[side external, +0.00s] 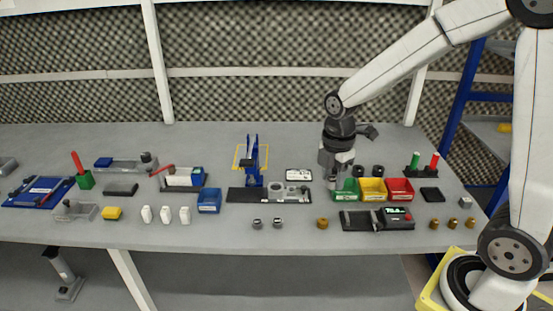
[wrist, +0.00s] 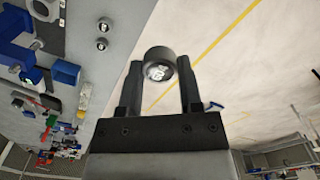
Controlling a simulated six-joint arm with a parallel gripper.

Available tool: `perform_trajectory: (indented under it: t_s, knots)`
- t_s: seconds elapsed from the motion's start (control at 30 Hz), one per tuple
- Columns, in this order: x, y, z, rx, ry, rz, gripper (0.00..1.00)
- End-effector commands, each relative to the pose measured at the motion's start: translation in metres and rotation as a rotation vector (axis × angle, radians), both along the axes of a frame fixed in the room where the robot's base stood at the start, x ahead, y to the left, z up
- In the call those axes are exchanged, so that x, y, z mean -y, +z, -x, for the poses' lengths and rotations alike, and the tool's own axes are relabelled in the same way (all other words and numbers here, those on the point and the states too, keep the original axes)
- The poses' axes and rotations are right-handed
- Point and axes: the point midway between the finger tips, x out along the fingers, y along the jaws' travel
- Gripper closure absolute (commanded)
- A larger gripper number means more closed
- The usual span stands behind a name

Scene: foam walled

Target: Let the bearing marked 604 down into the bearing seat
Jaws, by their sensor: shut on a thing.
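My gripper (wrist: 160,78) is shut on a dark, round bearing (wrist: 158,56), held between its fingertips. The bearing has a pale marked face, but I cannot read the number surely. In the side external view my gripper (side external: 333,181) points down just right of the black fixture board (side external: 236,195), and the held bearing is too small to make out there. A grey ring-shaped seat (side external: 275,190) stands on that board, left of my gripper and apart from it. I take this ring to be the bearing seat.
Green (side external: 345,196), yellow (side external: 372,197) and red (side external: 400,197) bins sit close right of my gripper. Two small dark bearings (side external: 257,223) (side external: 278,223) lie in front of the board. A white card (side external: 299,175) lies behind.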

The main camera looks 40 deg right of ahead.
Motion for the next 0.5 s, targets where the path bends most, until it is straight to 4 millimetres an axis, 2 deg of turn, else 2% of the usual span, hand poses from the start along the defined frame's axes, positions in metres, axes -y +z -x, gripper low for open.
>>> perform_trajectory:
  t_s: [0.5]
  knots:
    - [0.018,-0.022,-0.101,-0.002,-0.03,0.0,1.0]
